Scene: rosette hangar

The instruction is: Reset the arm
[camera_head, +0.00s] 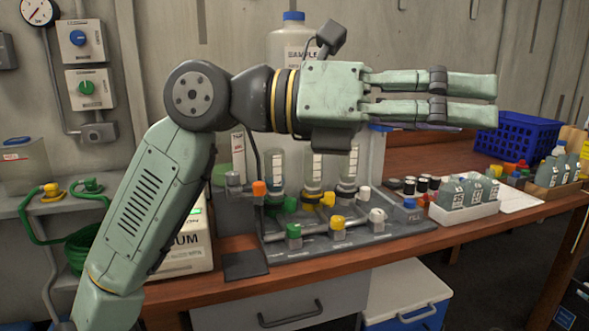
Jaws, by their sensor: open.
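My arm rises from the lower left of the head view and bends at a dark elbow joint. My gripper (492,100) points right, held level above the bench. Its two pale green fingers lie apart, one above the other, with nothing between them. The gripper is open and empty. The wrist and gripper body hide part of a sample jug and the tops of the upright tubes behind them.
A wooden bench (330,266) carries a grey rack (385,235) with tubes and coloured valves. A white tray of bottles (467,212) and a blue crate (518,138) stand right. A blue-and-white cooler (405,290) sits below. Gauges and knobs line the left wall.

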